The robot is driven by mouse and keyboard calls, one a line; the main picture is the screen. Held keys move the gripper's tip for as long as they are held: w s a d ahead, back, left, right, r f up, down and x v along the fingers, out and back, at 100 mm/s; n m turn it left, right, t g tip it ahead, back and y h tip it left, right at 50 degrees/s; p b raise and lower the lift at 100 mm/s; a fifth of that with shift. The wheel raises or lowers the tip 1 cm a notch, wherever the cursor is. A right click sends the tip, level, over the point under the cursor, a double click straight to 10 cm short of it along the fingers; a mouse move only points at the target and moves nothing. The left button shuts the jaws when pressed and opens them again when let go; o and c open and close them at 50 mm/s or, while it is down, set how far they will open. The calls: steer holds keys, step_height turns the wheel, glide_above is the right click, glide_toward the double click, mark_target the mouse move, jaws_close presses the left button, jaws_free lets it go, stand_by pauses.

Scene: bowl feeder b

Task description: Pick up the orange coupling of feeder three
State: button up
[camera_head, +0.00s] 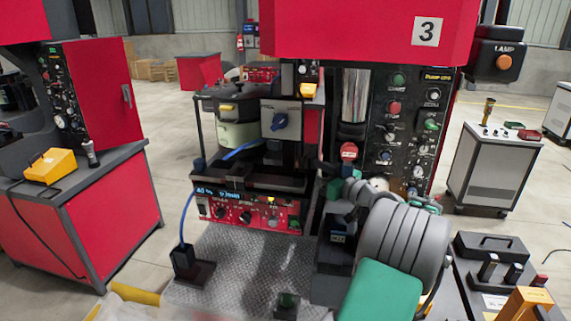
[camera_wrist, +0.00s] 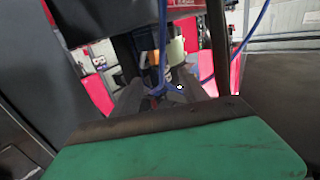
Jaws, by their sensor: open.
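The machine marked 3 (camera_head: 370,32) stands in the middle of the head view. In the head view my green-and-grey arm reaches toward the machine and largely hides the gripper.
A red control panel (camera_head: 246,209) and a pale green bowl (camera_head: 238,133) are on the machine's left. The black gauge panel (camera_head: 410,130) is close to my arm. A tray with a yellow-orange block (camera_head: 525,302) lies at lower right. The floor between the stations is open.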

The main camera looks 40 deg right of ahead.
steer(key=w+p, duration=0.3)
steer(key=w, duration=0.3)
steer(key=shift+w+r, duration=0.15)
steer(key=shift+w, duration=0.6)
steer(key=shift+s, duration=0.1)
steer(key=shift+c, duration=0.4)
jaws_close()
